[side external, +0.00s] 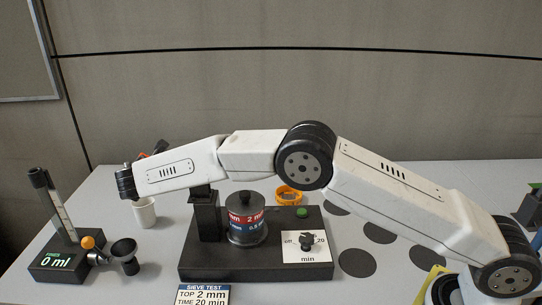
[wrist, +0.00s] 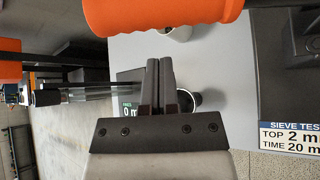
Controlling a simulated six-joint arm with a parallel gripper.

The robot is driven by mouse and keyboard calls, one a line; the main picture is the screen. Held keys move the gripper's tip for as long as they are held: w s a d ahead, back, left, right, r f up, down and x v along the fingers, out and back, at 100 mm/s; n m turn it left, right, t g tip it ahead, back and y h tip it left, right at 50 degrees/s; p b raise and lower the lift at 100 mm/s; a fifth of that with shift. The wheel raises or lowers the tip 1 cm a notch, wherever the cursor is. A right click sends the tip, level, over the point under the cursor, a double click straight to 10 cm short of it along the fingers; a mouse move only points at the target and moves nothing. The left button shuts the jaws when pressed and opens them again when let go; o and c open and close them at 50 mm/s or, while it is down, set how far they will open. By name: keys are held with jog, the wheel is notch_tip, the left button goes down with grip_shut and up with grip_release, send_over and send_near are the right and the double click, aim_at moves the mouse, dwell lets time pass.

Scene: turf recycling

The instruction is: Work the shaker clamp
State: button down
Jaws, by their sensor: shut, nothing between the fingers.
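The shaker has a black base (side external: 255,270) with a dark post (side external: 209,218) at its left. A sieve stack (side external: 247,234) with a knobbed lid stands on it, beside the post. An orange handle, likely the clamp's, shows as a small piece behind my arm (side external: 160,146). In the wrist view a large orange grip (wrist: 165,14) crosses the top, close to the camera. My gripper (wrist: 159,64) is shut and empty, its fingertips below that grip in the picture and apart from it. The clamp's post top and joint are hidden by my arm.
A "0 ml" device (side external: 65,262) with a tube stands at left, with a black cup (side external: 125,262) and a white cup (side external: 144,213) near it. A sieve test card (side external: 202,295) lies in front. A dial panel (side external: 306,247) and green button (side external: 302,212) are on the base.

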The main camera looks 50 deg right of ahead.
jog(key=shift+w+d+r, duration=0.25)
jog(key=shift+d+r, duration=0.2)
jog(key=shift+d, duration=0.2)
jog(key=shift+w+d+r, duration=0.2)
jog(key=shift+d+r, duration=0.25)
jog(key=shift+d, duration=0.15)
jog(key=shift+s+d+r+t, duration=0.1)
jog(key=shift+d+r+t, duration=0.15)
jog(key=shift+r, duration=0.3)
dwell(0.7)
jog(key=s+d+r+m+t+y, duration=0.1)
jog(key=s+d+r, duration=0.5)
jog(key=s+d, duration=0.1)
jog(key=shift+s+d+m, duration=0.3)
jog(key=shift+s+d, duration=0.1)
jog(key=shift+s, duration=0.05)
dwell(0.9)
jog(key=shift+d+f+t, duration=0.1)
jog(key=shift+d+t, duration=0.05)
jog(key=shift+t, duration=0.1)
dwell(0.5)
